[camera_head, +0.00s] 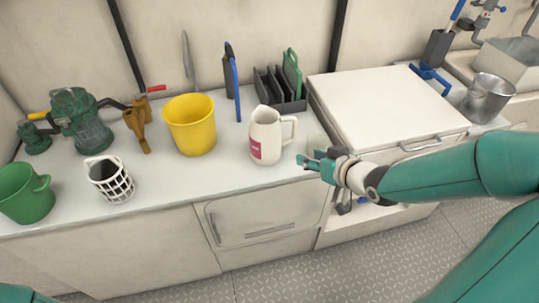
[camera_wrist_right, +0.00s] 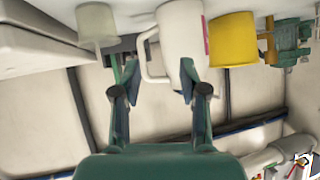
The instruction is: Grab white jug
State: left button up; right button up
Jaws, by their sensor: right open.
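The white jug (camera_head: 264,136), with a pink label and a handle on its right, stands upright on the counter in the head view. My right gripper (camera_head: 306,163) is open, just right of the jug and nearer the counter's front edge, with nothing held. In the right wrist view, which is upside down, the jug (camera_wrist_right: 182,40) lies ahead of the open fingers (camera_wrist_right: 160,82). Its handle shows between the two fingertips, and I cannot tell whether they touch it. My left gripper is out of view.
A pale translucent cup (camera_head: 317,143) stands close behind my right gripper. A yellow bucket (camera_head: 190,125) is left of the jug, a grey rack (camera_head: 287,103) behind it. A white lidded box (camera_head: 385,105) is at right. A white lattice cup (camera_head: 112,183) and green mug (camera_head: 24,195) stand left.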

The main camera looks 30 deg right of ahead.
notch_tip(320, 180, up, 3)
jog(key=s+d+t+b, duration=0.1)
jog(key=d, duration=0.1)
jog(key=h+b, duration=0.1)
jog(key=b, duration=0.1)
send_near(295, 130)
jog(key=shift+n+t, duration=0.3)
jog(key=x, duration=0.4)
jog(key=shift+w+f, duration=0.2)
jog(key=shift+w, duration=0.1)
jog(key=shift+x, duration=3.15)
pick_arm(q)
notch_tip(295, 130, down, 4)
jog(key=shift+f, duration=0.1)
pick_arm(e)
jog(key=shift+s+d+f, duration=0.1)
jog(key=shift+f, duration=0.1)
grip_shut()
